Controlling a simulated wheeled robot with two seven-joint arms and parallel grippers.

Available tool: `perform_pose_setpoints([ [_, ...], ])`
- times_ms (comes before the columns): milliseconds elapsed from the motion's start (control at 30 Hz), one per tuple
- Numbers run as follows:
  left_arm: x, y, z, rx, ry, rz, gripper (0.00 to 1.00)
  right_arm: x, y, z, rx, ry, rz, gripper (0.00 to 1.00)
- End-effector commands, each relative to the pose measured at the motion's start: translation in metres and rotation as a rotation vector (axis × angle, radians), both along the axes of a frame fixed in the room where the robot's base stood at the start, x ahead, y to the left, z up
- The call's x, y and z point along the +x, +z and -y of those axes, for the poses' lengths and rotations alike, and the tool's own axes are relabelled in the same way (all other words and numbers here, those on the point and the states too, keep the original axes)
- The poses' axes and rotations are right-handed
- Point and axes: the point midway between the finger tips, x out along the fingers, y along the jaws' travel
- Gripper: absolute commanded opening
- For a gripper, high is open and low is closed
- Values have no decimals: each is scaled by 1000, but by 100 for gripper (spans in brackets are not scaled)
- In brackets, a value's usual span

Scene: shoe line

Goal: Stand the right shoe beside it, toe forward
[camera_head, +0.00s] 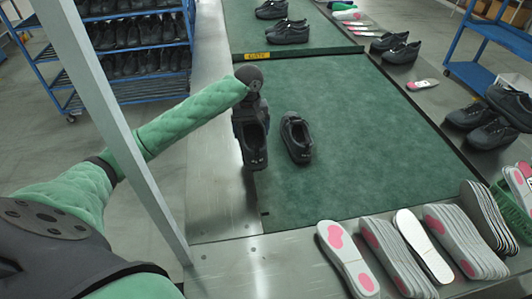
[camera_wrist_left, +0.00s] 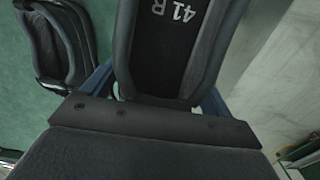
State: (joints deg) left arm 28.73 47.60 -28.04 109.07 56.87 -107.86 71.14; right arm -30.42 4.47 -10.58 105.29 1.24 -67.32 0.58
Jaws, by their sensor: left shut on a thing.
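My left gripper (camera_head: 250,112) is shut on the right shoe (camera_head: 255,150), a dark shoe whose insole reads "41 R" in the left wrist view (camera_wrist_left: 165,45). The shoe's opening faces up and its heel end is towards me; the gripper covers its far end. It is over the left edge of the green mat (camera_head: 340,190), and I cannot tell whether it touches down. The other dark shoe (camera_head: 297,140) stands on the mat just right of it, apart from it; it also shows in the left wrist view (camera_wrist_left: 57,45). My right gripper is not in view.
Insoles (camera_head: 345,258) lie in a row along the near metal edge. More dark shoes stand at the right (camera_head: 490,132) and at the far end (camera_head: 288,32). A blue rack (camera_head: 125,85) of shoes is at the left. The mat's middle and right are clear.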

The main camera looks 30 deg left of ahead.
Motion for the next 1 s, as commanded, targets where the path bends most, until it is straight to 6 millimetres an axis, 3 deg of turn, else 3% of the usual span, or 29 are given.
perform_pose_setpoints([
  [133,13,-5,-4,-1,13,1,50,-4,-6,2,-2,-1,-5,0],
  [333,49,-25,-6,-1,12,-1,50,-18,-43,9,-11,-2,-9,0],
  [633,100,-56,-8,-1,11,0,50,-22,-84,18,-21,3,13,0],
  [800,115,-67,-9,-1,10,1,50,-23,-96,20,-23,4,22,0],
  [1000,116,-78,-9,0,9,-1,50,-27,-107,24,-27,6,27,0],
])
